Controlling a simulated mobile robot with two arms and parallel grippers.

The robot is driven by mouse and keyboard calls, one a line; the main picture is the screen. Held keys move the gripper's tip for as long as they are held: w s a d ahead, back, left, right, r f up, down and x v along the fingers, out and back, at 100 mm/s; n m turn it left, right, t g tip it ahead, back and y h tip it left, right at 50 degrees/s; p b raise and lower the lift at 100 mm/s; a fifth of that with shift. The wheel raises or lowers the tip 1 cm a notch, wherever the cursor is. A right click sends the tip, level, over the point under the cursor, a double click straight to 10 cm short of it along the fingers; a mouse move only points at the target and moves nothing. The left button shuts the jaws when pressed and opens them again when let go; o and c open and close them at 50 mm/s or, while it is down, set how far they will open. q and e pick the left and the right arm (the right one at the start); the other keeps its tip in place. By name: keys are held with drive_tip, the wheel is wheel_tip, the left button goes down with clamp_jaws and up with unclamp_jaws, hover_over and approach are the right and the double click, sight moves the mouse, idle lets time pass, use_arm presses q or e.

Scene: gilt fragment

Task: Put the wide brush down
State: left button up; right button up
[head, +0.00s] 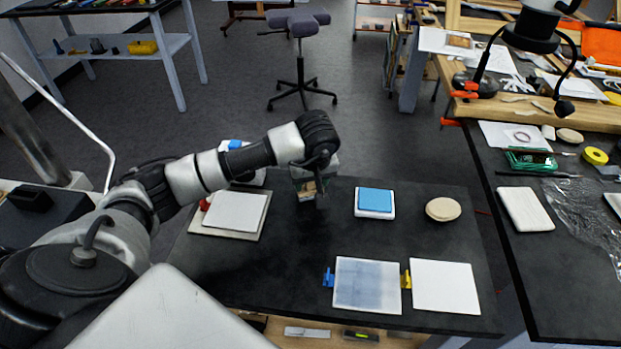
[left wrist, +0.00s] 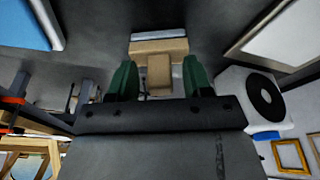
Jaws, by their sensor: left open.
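My left gripper (head: 313,186) hangs over the back part of the black table (head: 300,245). Its green fingers (left wrist: 160,80) stand apart in the left wrist view. Between and beyond them is a light wooden piece, a narrow handle on a wider block, which looks like the wide brush (left wrist: 158,47). In the head view the brush (head: 307,188) is partly hidden by the gripper. The fingers show gaps on both sides of the handle. I cannot tell whether the brush rests on the table. My right gripper is not in view.
A white board on a tray (head: 250,231) lies left of the gripper. A blue pad (head: 375,200) and a round tan disc (head: 443,209) lie to the right. Two pale panels lie in front, the left one (head: 367,286) between blue and yellow clips. The table's middle is clear.

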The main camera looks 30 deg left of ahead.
use_arm(q)
drive_tip(key=shift+r, duration=0.1)
drive_tip(key=shift+r, duration=0.2)
drive_tip(key=b+v, duration=0.1)
drive_tip(key=v, duration=1)
drive_tip(key=shift+r, duration=0.35)
